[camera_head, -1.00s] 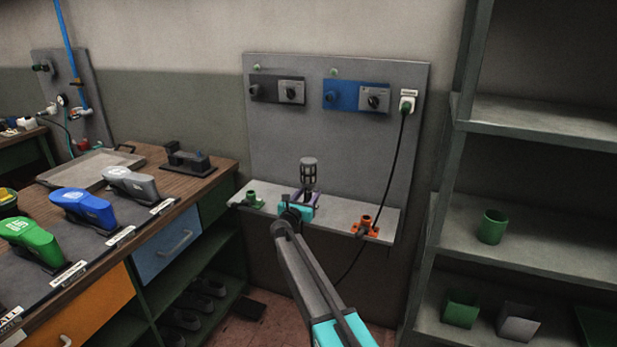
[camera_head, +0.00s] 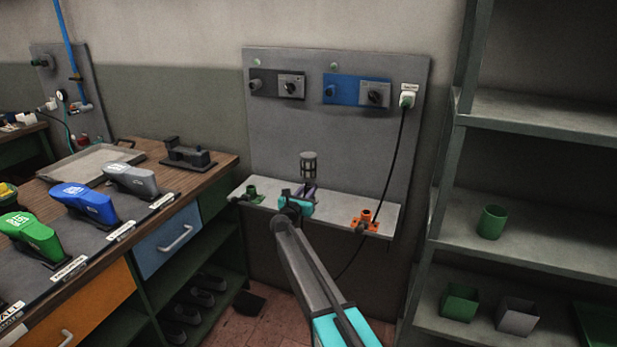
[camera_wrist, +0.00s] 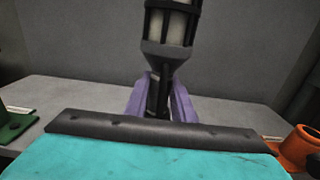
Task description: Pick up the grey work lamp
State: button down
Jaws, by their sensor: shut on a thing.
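The grey work lamp (camera_head: 309,163) stands upright at the shelf of the grey wall panel, its caged head up. In the wrist view the lamp (camera_wrist: 168,55) rises from between my purple fingers, with its narrow dark neck between them. My gripper (camera_head: 304,192) is shut on the lamp below its head. The wrist view shows my gripper (camera_wrist: 160,100) from behind its turquoise body. The lamp's lower end is hidden behind my gripper, so I cannot tell whether it touches the shelf.
The panel's shelf (camera_head: 338,213) carries a green holder (camera_head: 252,194) at left and an orange holder (camera_head: 366,220) at right. A black cable (camera_head: 393,150) hangs from a plug at right. A workbench (camera_head: 215,165) stands left, shelving (camera_head: 540,250) right.

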aim_at(306, 183)
jog(key=shift+r, duration=0.15)
jog(key=shift+r, duration=0.7)
notch_tip(306, 183, up, 2)
jog(key=shift+r+b, duration=0.1)
jog(key=shift+b, duration=0.35)
jog(key=s+d+r+b, duration=0.1)
jog(key=s+d+b, duration=0.1)
jog(key=s, duration=1.3)
jog(key=shift+s+d, duration=0.3)
jog(key=shift+d, duration=0.15)
jog(key=shift+r, duration=0.1)
jog(key=shift+r, duration=0.1)
jog(key=shift+r+p, duration=1.25)
jog(key=shift+r, duration=0.65)
jog(key=shift+r, duration=0.2)
jog(key=shift+r+p, duration=0.3)
jog(key=shift+p, duration=0.05)
